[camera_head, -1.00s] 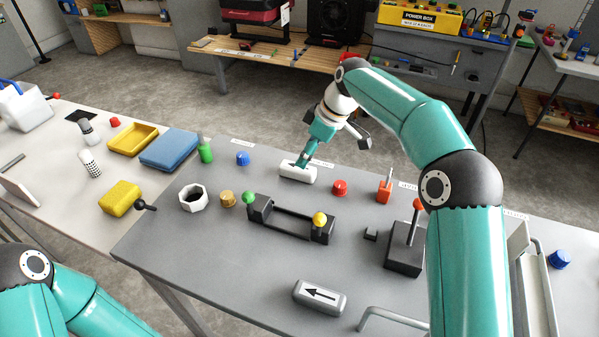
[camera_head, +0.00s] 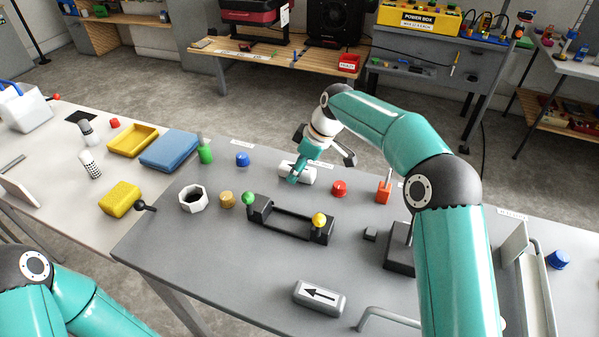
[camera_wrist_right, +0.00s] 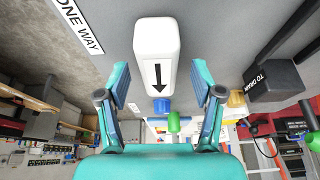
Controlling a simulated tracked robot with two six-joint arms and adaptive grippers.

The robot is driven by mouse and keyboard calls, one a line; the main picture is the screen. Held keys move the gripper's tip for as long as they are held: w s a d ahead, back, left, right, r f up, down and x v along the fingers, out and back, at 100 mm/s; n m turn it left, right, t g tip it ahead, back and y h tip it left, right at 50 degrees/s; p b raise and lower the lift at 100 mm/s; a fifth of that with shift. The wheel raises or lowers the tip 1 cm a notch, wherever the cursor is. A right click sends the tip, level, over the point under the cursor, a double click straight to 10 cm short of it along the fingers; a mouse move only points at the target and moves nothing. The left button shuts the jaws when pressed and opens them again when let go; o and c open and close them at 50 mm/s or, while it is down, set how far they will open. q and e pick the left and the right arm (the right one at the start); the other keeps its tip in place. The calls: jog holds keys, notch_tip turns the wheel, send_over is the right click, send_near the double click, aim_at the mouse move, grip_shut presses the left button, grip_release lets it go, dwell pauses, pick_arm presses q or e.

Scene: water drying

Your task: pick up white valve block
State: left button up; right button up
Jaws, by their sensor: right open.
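The white valve block (camera_head: 311,174) lies on the grey table near its back edge, partly hidden behind my right gripper (camera_head: 294,178). In the right wrist view the white valve block (camera_wrist_right: 157,50) shows a black arrow on its face. There my right gripper (camera_wrist_right: 161,78) is open, with one finger on each side of the block's near end. Gaps show between the fingers and the block, and I see no contact. My left arm shows at the lower left, but its gripper is out of view.
A blue knob (camera_head: 242,159) and a red knob (camera_head: 340,188) stand on either side of the block. In front is a black bracket (camera_head: 283,221) with green and yellow knobs. A grey arrow block (camera_head: 320,298) lies at the front.

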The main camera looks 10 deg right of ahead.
jog(key=shift+f, duration=0.25)
dwell(0.3)
jog(key=c, duration=1.3)
